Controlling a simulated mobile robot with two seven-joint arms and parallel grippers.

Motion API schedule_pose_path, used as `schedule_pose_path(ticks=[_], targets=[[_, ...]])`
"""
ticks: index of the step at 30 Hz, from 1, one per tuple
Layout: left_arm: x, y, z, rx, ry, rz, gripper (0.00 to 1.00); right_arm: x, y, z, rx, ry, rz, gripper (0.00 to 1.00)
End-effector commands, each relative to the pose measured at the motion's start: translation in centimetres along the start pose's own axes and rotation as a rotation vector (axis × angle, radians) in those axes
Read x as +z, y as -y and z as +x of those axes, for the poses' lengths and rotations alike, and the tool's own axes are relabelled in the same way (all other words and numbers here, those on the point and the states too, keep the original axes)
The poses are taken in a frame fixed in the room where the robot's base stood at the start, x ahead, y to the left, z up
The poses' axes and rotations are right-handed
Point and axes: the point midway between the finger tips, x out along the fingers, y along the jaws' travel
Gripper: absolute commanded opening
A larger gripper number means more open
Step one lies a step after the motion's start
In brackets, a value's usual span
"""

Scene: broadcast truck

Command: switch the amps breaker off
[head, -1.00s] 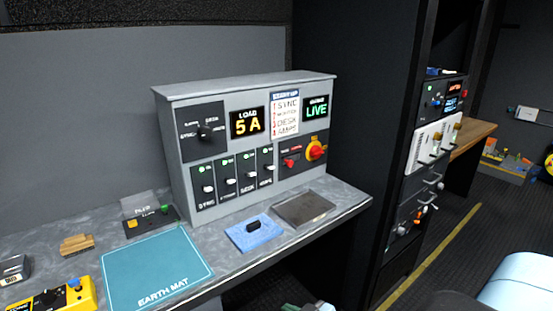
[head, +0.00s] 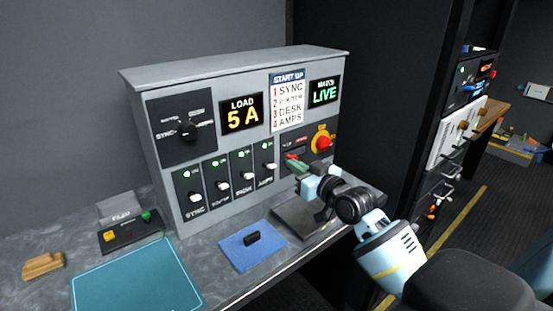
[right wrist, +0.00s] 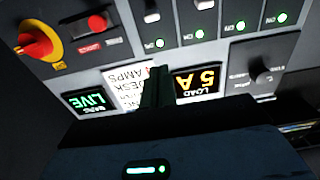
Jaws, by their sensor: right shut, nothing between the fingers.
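The amps breaker (head: 268,161) is the rightmost of the white-levered breakers on the grey power panel (head: 235,65). Its green light is lit, and its lever also shows at the top of the right wrist view (right wrist: 151,14). My right gripper (head: 296,163) is in front of the panel's lower right, just right of the amps breaker in the head view. Its fingers (right wrist: 157,78) are shut with nothing between them. I cannot tell whether they touch the panel. My left gripper is out of view.
Beside the breakers are a red switch (right wrist: 97,22) and a red rotary knob on yellow (head: 322,143). The load display (head: 242,115) reads 5 A; another reads LIVE (head: 324,92). A blue mat (head: 240,258) with a black block lies on the counter. A dark rack stands right.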

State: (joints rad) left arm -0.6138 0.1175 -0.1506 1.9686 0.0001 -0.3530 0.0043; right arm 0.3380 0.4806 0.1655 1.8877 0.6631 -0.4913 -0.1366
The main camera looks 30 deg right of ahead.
Motion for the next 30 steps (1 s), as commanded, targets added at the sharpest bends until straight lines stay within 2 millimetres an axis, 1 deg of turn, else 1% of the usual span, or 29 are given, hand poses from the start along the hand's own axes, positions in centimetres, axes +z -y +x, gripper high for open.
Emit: schedule_pose_path(ticks=[10,14,17,24,30], targets=[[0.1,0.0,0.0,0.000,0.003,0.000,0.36,-0.2,-0.1,0.1,0.000,-0.003,0.001,0.00],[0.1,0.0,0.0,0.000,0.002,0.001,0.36,-0.3,-0.1,0.5,0.000,-0.004,0.001,0.00],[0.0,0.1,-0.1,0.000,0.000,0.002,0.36,-0.3,-0.1,1.4,0.001,-0.005,0.003,0.00],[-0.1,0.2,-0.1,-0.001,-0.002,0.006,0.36,-0.4,-0.1,5.2,0.000,-0.005,0.003,0.00],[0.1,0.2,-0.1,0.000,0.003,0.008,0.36,-0.2,-0.1,8.1,0.000,-0.002,0.002,0.00]])
